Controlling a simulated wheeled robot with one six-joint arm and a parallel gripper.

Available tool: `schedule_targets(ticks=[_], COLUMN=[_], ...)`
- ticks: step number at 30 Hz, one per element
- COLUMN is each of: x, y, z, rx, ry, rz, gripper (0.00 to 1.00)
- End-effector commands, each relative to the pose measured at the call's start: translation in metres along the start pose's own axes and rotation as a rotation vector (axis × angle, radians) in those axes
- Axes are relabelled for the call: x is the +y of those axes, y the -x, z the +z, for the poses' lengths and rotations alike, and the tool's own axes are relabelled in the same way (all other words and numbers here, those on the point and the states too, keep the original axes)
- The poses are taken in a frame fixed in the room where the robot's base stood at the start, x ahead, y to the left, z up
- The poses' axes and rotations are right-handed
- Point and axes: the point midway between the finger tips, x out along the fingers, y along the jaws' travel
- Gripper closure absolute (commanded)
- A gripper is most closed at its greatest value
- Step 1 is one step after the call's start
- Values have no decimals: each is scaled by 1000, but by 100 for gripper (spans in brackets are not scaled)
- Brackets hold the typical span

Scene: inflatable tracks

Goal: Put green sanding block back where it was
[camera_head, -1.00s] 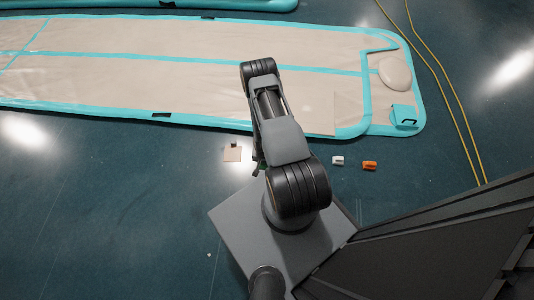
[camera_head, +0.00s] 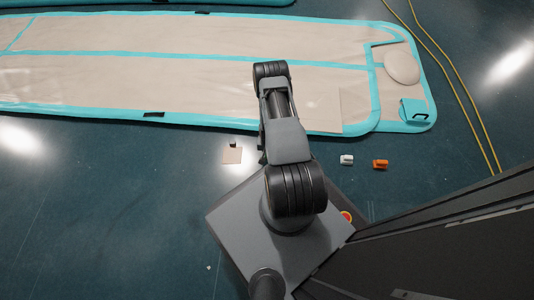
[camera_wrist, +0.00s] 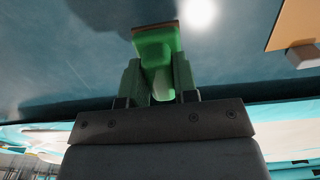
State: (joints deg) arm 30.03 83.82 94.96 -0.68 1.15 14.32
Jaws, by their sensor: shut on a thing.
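The green sanding block (camera_wrist: 156,38) shows in the wrist view, with a green body and a thin brown edge along its far side. My gripper (camera_wrist: 158,80) is shut on it, with one green finger on each side of its narrower part. The block is held over the dark blue-green floor; I cannot tell its exact height. In the head view my own arm hides the gripper and the block.
A tan square sheet (camera_head: 232,155) with a small dark piece lies on the floor. A white block (camera_head: 346,160) and an orange block (camera_head: 380,164) lie to its right. A beige and turquoise inflatable track (camera_head: 200,85) spans behind. Yellow cables (camera_head: 465,110) run at right.

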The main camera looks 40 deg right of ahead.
Motion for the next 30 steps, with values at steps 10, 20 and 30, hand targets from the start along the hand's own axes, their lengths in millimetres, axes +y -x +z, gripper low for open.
schedule_targets(ticks=[10, 20, 30], x=[3, 1, 1], y=[-18, -22, -22], z=[0, 0, 0], rx=[0, -1, -1], ry=[-7, -3, -2], rz=[0, 0, 0], gripper=[92, 61, 47])
